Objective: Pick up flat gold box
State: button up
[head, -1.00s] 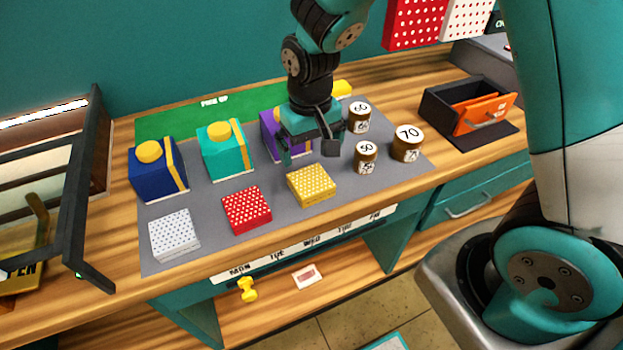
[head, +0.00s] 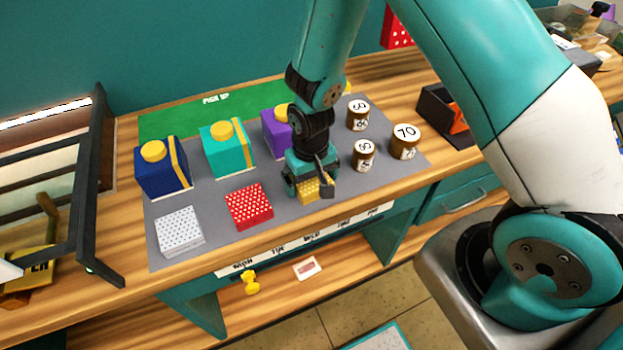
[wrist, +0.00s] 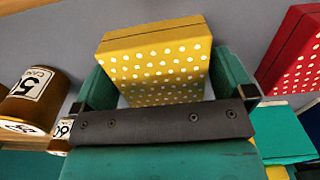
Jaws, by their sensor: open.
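The flat gold box (head: 308,191) with white dots lies on the grey mat, mostly hidden under my gripper in the head view. In the wrist view the gold box (wrist: 155,60) sits between the two teal fingers, with its far part reaching beyond them. My gripper (head: 308,188) is open and low over the box, one finger on each side of it. It also fills the lower part of the wrist view (wrist: 168,85). Whether the fingers touch the box cannot be told.
A red dotted box (head: 249,206) and a white dotted box (head: 180,232) lie to the left on the mat (head: 215,222). Blue (head: 162,170), teal (head: 228,150) and purple (head: 276,130) boxes stand behind. Brown cans (head: 364,155) stand close on the right.

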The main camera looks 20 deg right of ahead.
jog(key=c, duration=0.8)
jog(key=shift+r, duration=0.1)
